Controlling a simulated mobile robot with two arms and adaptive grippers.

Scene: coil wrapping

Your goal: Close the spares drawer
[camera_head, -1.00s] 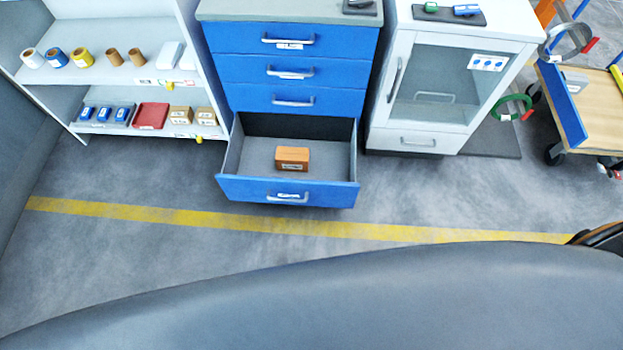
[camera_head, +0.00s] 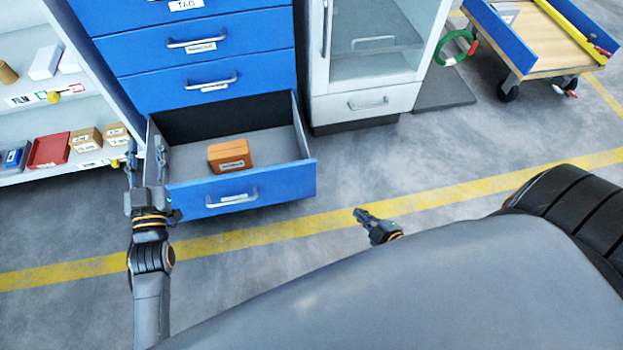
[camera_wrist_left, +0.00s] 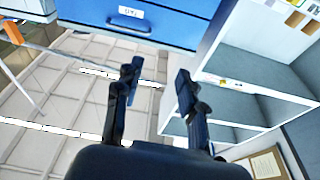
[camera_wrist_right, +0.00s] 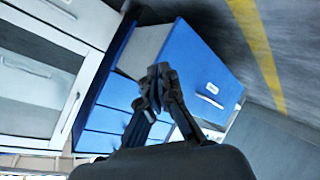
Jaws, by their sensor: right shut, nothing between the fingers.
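The spares drawer (camera_head: 279,191) is the open bottom drawer of the blue cabinet, pulled well out. It has a silver handle (camera_head: 232,199) on its front, and an orange-brown box (camera_head: 230,155) lies inside. My left gripper (camera_head: 146,156) is open and empty at the drawer's left front corner; I cannot tell if it touches. Its spread fingers show in the left wrist view (camera_wrist_left: 158,78). My right gripper (camera_head: 362,214) is shut and empty, to the right of the drawer front and apart from it. In the right wrist view its closed fingertips (camera_wrist_right: 159,72) overlap the blue drawer front (camera_wrist_right: 200,68).
A grey shelf unit (camera_head: 60,99) with boxes stands left of the cabinet. A white glass-door cabinet (camera_head: 335,112) stands to the right, and a wooden-topped cart (camera_head: 540,45) is further right. The floor in front, with a yellow line (camera_head: 440,195), is clear.

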